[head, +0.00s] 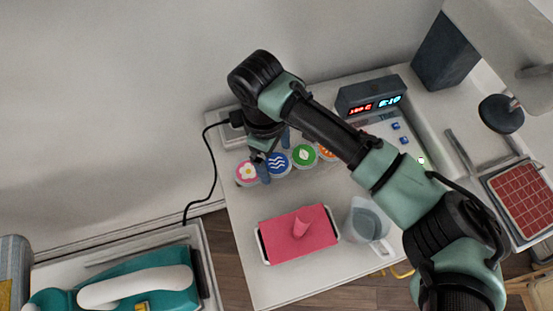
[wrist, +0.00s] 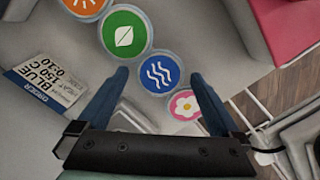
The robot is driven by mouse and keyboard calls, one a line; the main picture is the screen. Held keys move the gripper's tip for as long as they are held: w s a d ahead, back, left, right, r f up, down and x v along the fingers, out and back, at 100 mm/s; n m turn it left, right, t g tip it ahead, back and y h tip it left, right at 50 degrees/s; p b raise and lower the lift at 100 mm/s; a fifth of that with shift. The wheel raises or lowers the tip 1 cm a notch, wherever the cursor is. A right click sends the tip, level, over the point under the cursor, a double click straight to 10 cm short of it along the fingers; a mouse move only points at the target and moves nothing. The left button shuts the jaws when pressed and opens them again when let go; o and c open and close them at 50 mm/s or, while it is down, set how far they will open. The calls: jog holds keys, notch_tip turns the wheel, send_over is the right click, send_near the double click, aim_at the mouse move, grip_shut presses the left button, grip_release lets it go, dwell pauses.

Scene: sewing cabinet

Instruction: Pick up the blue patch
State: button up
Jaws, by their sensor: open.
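The blue patch (head: 277,163) is a round disc with white wavy lines, lying on the white table in a row of round patches. In the wrist view the blue patch (wrist: 160,74) lies just beyond and between the fingertips. My gripper (wrist: 163,72) is open and empty, its two blue fingers apart on either side of the patch's near part. In the head view my gripper (head: 275,160) reaches down over the row from the back, beside the blue patch. I cannot tell the exact height of the fingertips above the table.
A green leaf patch (wrist: 123,32) and a pink flower patch (wrist: 185,105) sit close on either side. An orange patch (wrist: 83,5) is farther along. A card reading BLUE (wrist: 45,85) lies left. A pink-covered tray (head: 262,245), a clear pitcher (head: 368,222) and a display box (head: 371,96) stand nearby.

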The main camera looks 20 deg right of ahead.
jog(key=c, duration=1.4)
jog(key=shift+o, duration=0.2)
jog(key=shift+r, duration=0.1)
